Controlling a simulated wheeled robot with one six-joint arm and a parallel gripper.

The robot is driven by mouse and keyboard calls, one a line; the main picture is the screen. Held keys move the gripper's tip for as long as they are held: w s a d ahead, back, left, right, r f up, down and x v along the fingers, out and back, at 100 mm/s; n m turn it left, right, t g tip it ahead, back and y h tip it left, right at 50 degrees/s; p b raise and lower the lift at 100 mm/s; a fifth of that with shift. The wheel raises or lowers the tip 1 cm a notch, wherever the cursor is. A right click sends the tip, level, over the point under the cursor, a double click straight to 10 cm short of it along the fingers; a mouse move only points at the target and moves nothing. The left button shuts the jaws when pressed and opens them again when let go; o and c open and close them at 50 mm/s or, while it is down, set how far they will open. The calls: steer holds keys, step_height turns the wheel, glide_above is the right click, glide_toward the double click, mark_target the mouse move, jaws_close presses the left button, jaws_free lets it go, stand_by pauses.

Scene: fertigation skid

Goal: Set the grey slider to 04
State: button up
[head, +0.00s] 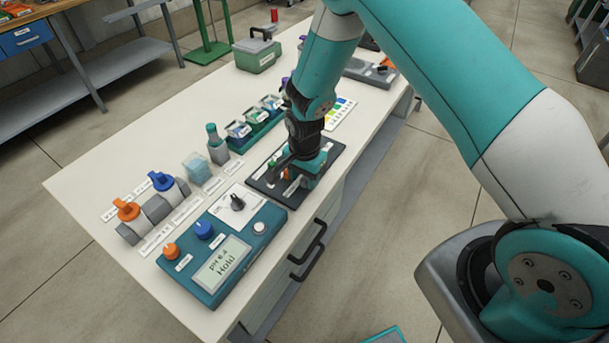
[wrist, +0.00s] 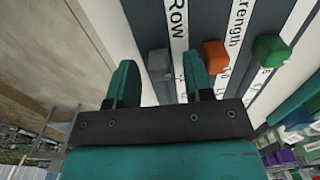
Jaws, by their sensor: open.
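The slider panel (head: 262,187) is a dark board on the white bench. In the wrist view, the grey slider (wrist: 158,63) is a small grey block beside a white strip lettered "Row". My gripper (wrist: 158,72) is open, with one teal finger to the left of the grey slider and one to its right; I cannot tell whether either touches it. An orange slider (wrist: 215,54) and a green slider (wrist: 270,50) stand to the right. In the head view, my gripper (head: 291,176) is down at the panel and hides the grey slider. The scale near it is not readable.
A teal control box (head: 222,255) with knobs and a display stands in front of the panel. Valves with orange (head: 126,209) and blue (head: 161,181) handles, a bottle (head: 217,146) and small bins (head: 240,131) lie to the left and behind.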

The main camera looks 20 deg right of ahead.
mark_target(335, 148)
jaws_close()
steer(key=w+d+b, duration=0.1)
steer(key=w+d, duration=0.2)
steer(key=d, duration=0.1)
steer(key=w+d+b, duration=0.1)
steer(key=w+d, duration=0.2)
steer(key=d, duration=0.1)
steer(key=w+d+b, duration=0.2)
steer(key=w+d, duration=0.1)
steer(key=d, duration=0.1)
steer(key=shift+d, duration=0.2)
steer(key=shift+w+d, duration=0.35)
steer(key=shift+d, duration=0.1)
steer(key=shift+r, duration=0.1)
jaws_free()
steer(key=shift+d, duration=0.1)
step_height(335, 148, up, 17)
steer(key=b, duration=0.1)
steer(key=shift+r+b, duration=0.15)
steer(key=shift+b, duration=0.25)
